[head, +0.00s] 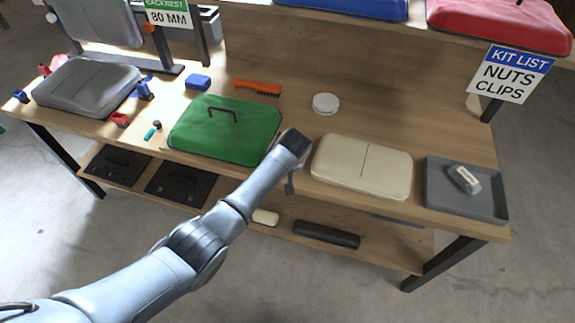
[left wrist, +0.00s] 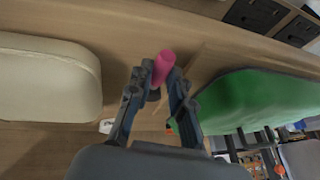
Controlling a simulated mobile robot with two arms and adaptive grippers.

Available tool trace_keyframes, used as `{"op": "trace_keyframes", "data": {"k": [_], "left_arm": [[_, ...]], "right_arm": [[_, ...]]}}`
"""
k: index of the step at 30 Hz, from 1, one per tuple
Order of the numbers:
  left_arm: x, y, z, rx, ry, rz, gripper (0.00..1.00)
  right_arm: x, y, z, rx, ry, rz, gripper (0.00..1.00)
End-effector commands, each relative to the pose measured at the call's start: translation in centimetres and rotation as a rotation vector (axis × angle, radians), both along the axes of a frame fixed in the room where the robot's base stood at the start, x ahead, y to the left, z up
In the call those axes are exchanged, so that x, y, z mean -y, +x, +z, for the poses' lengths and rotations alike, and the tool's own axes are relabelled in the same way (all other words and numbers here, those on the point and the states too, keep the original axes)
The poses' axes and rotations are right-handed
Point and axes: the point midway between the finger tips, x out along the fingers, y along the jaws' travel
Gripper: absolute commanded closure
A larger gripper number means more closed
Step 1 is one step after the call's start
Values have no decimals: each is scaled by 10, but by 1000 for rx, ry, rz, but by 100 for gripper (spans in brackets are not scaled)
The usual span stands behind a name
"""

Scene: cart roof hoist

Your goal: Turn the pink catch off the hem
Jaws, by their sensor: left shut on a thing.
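The pink catch (left wrist: 164,66) shows in the left wrist view as a short pink rod between my fingertips. My left gripper (left wrist: 157,88) is shut on it. In the head view only a dark part of my left gripper (head: 290,184) shows below my wrist, at the bench's front edge, and the catch is hidden. The gripper is between the green padded cover (head: 215,137) with a black handle and the cream pad (head: 345,163). The green cover also shows at right in the left wrist view (left wrist: 250,100). I cannot make out the hem. My right gripper is not in view.
A grey tray (head: 440,200) holding a small light block stands right of the cream pad. A white round lid (head: 326,103) and an orange brush (head: 258,88) lie behind. A grey pad (head: 85,85) is at far left. A lower shelf (head: 375,250) holds dark items.

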Motion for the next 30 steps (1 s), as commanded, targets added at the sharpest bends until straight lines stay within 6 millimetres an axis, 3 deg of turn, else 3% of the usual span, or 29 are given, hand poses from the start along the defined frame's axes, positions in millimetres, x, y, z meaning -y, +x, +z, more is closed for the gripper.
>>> {"op": "trace_keyframes", "data": {"k": [1, 2, 5, 19, 30], "left_arm": [[1, 0, 0, 0, -5, 2, 100], [1, 0, 0, 1, -6, 2, 78], [1, 0, 0, 1, -5, 1, 58], [2, -4, 9, 2, -4, 0, 57], [7, -32, 70, 4, -6, -1, 57]], "right_arm": [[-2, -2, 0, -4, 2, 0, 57], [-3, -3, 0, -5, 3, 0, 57], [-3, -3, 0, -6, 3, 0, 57], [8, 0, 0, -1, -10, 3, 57], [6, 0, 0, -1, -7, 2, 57]]}}
